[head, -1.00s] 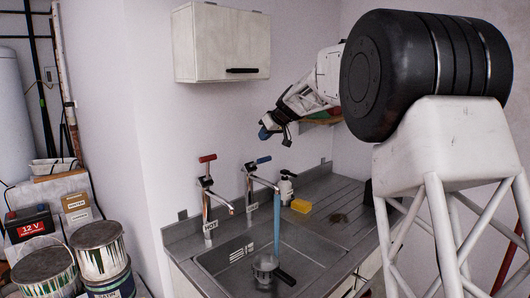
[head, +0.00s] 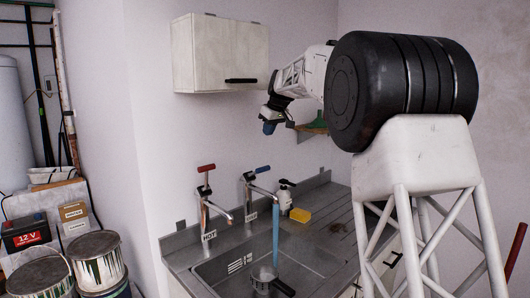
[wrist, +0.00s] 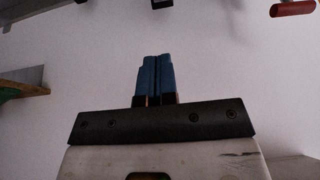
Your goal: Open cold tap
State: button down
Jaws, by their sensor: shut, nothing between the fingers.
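The cold tap (head: 251,188) stands at the back of the sink with its blue handle (head: 262,169) on top. A narrow blue column of water (head: 276,232) runs from its spout down to a saucepan (head: 265,275) in the basin. The hot tap (head: 205,203), with a red handle (head: 206,168), stands to its left. My gripper (head: 269,128) hangs above the cold tap, apart from its handle, pointing down. In the wrist view its blue fingers (wrist: 155,78) are together and empty. A red bar, likely the hot handle (wrist: 292,8), shows at the upper right there.
A wall cupboard (head: 220,60) hangs behind and left of my gripper. A small shelf (head: 312,128) is on the wall to its right. A soap bottle (head: 285,197) and a yellow sponge (head: 300,215) stand right of the cold tap. Paint tins (head: 97,260) are at lower left.

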send_over(264, 168)
jog(key=w+a, duration=0.1)
jog(key=w, duration=0.1)
jog(key=f, duration=0.9)
jog(key=shift+s+a, duration=0.1)
jog(key=shift+s, duration=0.1)
jog(key=shift+s+d+f, duration=0.15)
jog(key=shift+f, duration=0.35)
jog(key=shift+s+d+f, duration=0.1)
jog(key=shift+f, duration=0.35)
jog(key=shift+s+d+f, duration=0.15)
jog(key=shift+f, duration=0.35)
jog(key=shift+s+d+f, duration=0.1)
jog(key=shift+f, duration=0.35)
jog(key=shift+s+d+f+t+y, duration=0.3)
jog(key=shift+f, duration=0.05)
jog(key=shift+s+d+f, duration=0.2)
jog(key=shift+d+f, duration=0.05)
jog(key=shift+f, duration=0.2)
jog(key=shift+r, duration=0.15)
jog(key=shift+r, duration=0.6)
